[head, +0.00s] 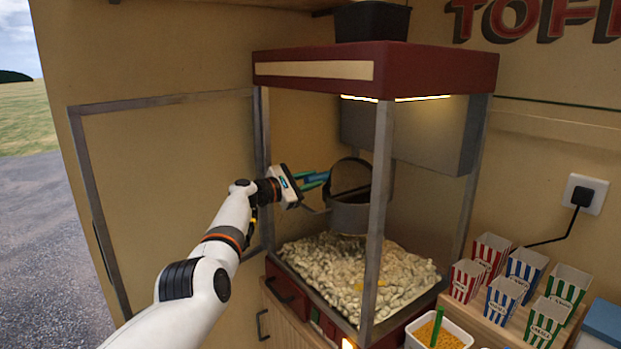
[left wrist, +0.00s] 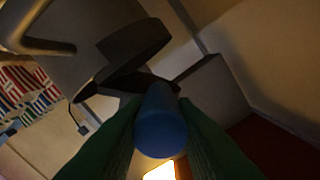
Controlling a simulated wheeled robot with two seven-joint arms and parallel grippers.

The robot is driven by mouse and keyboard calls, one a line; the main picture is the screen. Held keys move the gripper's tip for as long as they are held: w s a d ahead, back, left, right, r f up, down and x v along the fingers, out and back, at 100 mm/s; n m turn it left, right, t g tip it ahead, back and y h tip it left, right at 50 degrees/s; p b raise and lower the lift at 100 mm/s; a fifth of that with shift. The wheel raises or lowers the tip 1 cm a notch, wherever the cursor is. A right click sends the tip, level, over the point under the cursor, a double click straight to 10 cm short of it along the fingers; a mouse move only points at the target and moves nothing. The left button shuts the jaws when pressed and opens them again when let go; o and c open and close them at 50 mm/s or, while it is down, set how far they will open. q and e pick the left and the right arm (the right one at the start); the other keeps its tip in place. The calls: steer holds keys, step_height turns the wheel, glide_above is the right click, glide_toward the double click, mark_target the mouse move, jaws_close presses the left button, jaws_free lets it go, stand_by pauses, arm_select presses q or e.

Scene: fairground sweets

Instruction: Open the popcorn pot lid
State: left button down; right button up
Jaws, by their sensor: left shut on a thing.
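The popcorn pot (head: 350,218) is a grey metal kettle hanging inside the glass-sided popcorn machine, above the popcorn heap. A dark, round-edged lid part (head: 347,174) stands tilted up above the pot's rim; it also shows as a dark half-disc in the left wrist view (left wrist: 135,48). My left gripper (head: 318,179), with green fingers, reaches in from the left beside the lid. It is shut on a blue rounded handle (left wrist: 160,122), which fills the space between the fingers. Where the handle joins the lid is partly hidden. My right gripper is not in view.
The machine's front post (head: 378,200) stands just right of the pot. Popcorn (head: 350,270) lies heaped below. An open door frame (head: 160,101) is at the left. Striped boxes (head: 505,297) and a white tub (head: 437,336) stand at the lower right.

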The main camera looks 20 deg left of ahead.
arm_select(q)
steer(key=shift+a+f+n, duration=0.15)
steer(key=shift+f+n, duration=0.2)
steer(key=shift+n, duration=0.15)
steer(key=shift+f, duration=0.1)
steer(key=c, duration=1.2)
jaws_free()
steer(key=shift+w+a, duration=0.1)
steer(key=shift+a, duration=0.05)
steer(key=shift+o, duration=0.2)
steer(key=shift+p+v, duration=0.45)
steer(key=shift+v, duration=0.7)
steer(key=b+v, duration=0.3)
steer(key=v, duration=0.6)
steer(key=shift+s+a+b, duration=0.25)
steer(key=shift+s+b, duration=0.05)
steer(key=shift+b, duration=0.1)
